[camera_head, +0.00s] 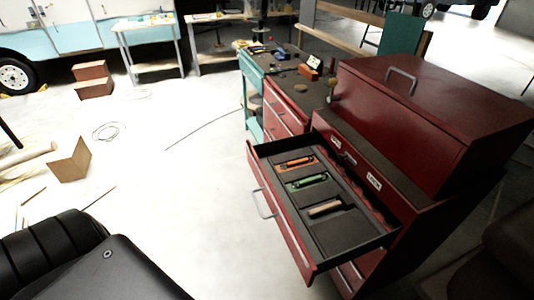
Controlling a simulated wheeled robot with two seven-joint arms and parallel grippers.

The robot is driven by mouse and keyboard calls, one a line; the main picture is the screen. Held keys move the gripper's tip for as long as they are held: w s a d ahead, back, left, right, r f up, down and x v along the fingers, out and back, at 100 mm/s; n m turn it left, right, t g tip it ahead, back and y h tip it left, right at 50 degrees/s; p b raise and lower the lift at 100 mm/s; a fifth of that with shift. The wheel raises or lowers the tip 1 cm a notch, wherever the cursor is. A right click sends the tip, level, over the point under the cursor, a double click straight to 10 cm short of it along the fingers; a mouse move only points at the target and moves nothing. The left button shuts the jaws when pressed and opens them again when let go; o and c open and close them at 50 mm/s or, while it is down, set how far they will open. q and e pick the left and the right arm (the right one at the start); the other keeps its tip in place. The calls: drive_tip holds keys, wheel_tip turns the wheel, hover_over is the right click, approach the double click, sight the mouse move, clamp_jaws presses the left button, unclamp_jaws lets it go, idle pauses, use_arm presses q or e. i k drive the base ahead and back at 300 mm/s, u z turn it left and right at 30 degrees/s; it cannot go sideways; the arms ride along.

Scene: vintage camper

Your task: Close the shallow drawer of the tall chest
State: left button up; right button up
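The tall red tool chest (440,105) stands at the right, with a closed lid box on top. Its shallow drawer (315,250) is pulled well out toward the left. The drawer has a metal handle (262,203) on its red front and a dark lining with compartments. An orange-handled tool (297,162), a green-handled tool (309,180) and a tan-handled tool (325,208) lie inside. Neither gripper is in view, so their states are hidden.
A lower red cabinet (283,105) and a teal bench with small items stand behind the chest. Pale floor (190,180) left of the drawer is clear. Cardboard boxes (92,80), a brown folded panel (70,160) and cables (106,131) lie farther left.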

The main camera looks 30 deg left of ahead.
sight(318, 245)
drive_tip(key=u, duration=1.1)
drive_tip(key=i, duration=0.5)
drive_tip(key=z, duration=0.35)
